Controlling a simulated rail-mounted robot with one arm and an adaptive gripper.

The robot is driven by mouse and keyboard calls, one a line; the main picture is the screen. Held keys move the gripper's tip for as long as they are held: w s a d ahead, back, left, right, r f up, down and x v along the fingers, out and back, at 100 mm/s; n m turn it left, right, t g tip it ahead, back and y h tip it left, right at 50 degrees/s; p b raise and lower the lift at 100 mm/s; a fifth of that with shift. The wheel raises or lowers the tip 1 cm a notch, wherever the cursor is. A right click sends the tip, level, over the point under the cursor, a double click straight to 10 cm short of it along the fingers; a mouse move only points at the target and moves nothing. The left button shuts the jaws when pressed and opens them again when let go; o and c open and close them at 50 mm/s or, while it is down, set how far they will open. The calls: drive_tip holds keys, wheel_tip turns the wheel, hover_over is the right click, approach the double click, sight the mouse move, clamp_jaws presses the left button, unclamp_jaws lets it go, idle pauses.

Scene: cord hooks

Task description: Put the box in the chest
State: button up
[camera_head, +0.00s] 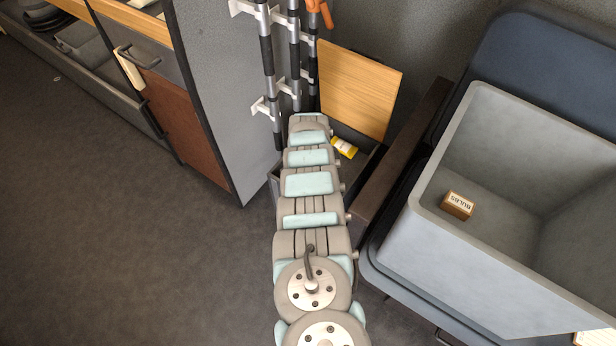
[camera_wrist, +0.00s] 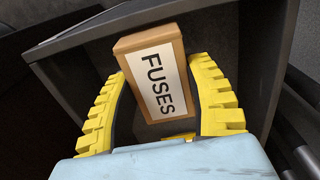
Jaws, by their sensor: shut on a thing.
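An orange-brown box with a white FUSES label (camera_wrist: 158,80) is between the yellow fingers of my gripper (camera_wrist: 160,68), which is shut on it. Around it the wrist view shows the dark grey walls of an open container (camera_wrist: 90,38). The box is over or inside the opening; its height above the floor of it is unclear. In the head view a dark chest (camera_head: 276,186) with a raised wooden lid (camera_head: 362,88) stands beyond my arm, which hides much of it and my gripper.
A large grey bin (camera_head: 480,240) at right holds a small BULBS box (camera_head: 458,204). Rails with white brackets (camera_head: 266,60) stand behind. Drawers (camera_head: 150,60) are at left. The floor at lower left is clear.

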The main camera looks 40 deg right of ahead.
drive_tip(key=shift+f+b, duration=2.5)
drive_tip(key=shift+f, duration=0.5)
drive_tip(key=shift+f+b, duration=0.6)
drive_tip(key=o, duration=1.2)
drive_tip(key=shift+o, duration=0.2)
drive_tip(key=shift+r, duration=0.1)
drive_tip(key=shift+w+r, duration=0.1)
drive_tip(key=shift+r, duration=0.75)
drive_tip(key=shift+a+r, duration=0.1)
drive_tip(key=shift+r, duration=0.45)
wheel_tip(320, 180, up, 7)
drive_tip(key=shift+f, duration=0.2)
drive_tip(key=shift+r, duration=1.25)
